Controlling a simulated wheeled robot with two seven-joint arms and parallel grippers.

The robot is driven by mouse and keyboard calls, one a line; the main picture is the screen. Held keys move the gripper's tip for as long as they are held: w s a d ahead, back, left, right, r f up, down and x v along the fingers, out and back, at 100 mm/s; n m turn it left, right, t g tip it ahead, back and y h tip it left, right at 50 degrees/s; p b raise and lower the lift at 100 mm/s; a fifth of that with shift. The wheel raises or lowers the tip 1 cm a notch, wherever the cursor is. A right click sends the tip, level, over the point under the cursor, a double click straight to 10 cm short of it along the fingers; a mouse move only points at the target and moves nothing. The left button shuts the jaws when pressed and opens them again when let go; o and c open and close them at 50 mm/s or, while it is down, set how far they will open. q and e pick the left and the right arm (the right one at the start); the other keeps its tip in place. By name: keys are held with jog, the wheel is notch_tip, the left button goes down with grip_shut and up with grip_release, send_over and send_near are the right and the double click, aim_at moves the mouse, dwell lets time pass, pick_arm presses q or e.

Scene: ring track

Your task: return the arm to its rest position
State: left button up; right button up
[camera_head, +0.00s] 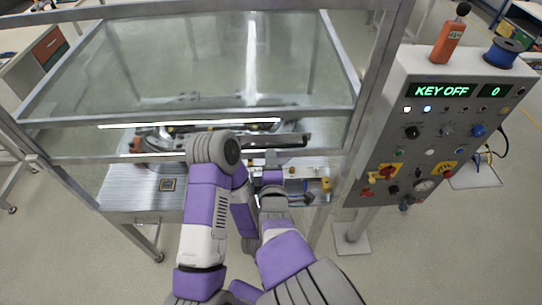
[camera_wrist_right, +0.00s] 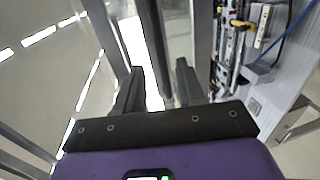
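My right gripper (camera_wrist_right: 159,68) shows in the right wrist view, its two dark fingers apart with a gap between them. A grey upright bar appears beyond and between the fingers; I cannot tell whether they touch it. In the head view my purple and white arm links reach forward to the front of the framed machine (camera_head: 165,203), and the right gripper's fingers are hard to make out among the parts there. I see no object held in it. My left gripper is not visible in the head view.
Metal posts and glass panels (camera_head: 210,60) surround the machine closely. A control panel (camera_head: 430,130) with a "KEY OFF" display stands at right, with an orange bottle (camera_head: 448,42) and a blue spool (camera_head: 503,52) on top. The floor at lower left is clear.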

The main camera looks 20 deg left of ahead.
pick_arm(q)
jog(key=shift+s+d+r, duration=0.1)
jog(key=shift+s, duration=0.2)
pick_arm(e)
jog(key=shift+s+d+r, duration=0.1)
jog(key=shift+s+d, duration=0.3)
jog(key=shift+s, duration=0.2)
